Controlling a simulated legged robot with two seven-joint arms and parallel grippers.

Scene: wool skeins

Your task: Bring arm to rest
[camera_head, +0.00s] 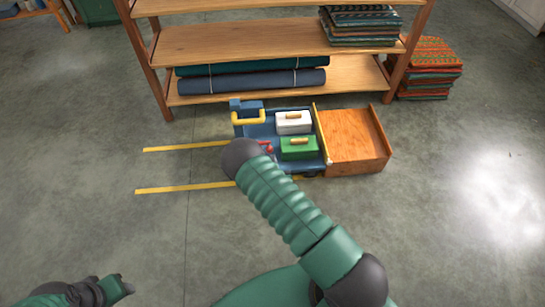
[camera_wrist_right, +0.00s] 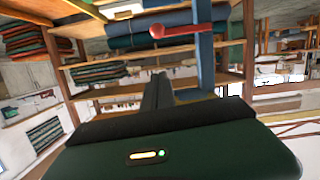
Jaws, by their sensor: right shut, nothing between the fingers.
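My right arm (camera_head: 290,210) reaches from the lower right up to the blue cart (camera_head: 258,131), ending in a dark rounded part over the cart's near left corner. In the right wrist view my right gripper (camera_wrist_right: 157,80) is shut and empty, its dark fingers together. A red knobbed lever (camera_wrist_right: 180,29) on a blue post stands just beyond and above the fingers, apart from them in the picture. A bit of red (camera_head: 265,147) shows beside the arm's end in the head view. My left gripper (camera_head: 118,288) is at the lower left, over bare floor; its jaw opening is unclear.
A white case (camera_head: 293,122) and a green case (camera_head: 299,148) sit on the cart. An orange-brown wooden platform (camera_head: 355,143) adjoins its right side. Yellow floor strips (camera_head: 185,188) run left. A wooden shelf (camera_head: 240,41) with rolled cloth stands behind. The floor at right is clear.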

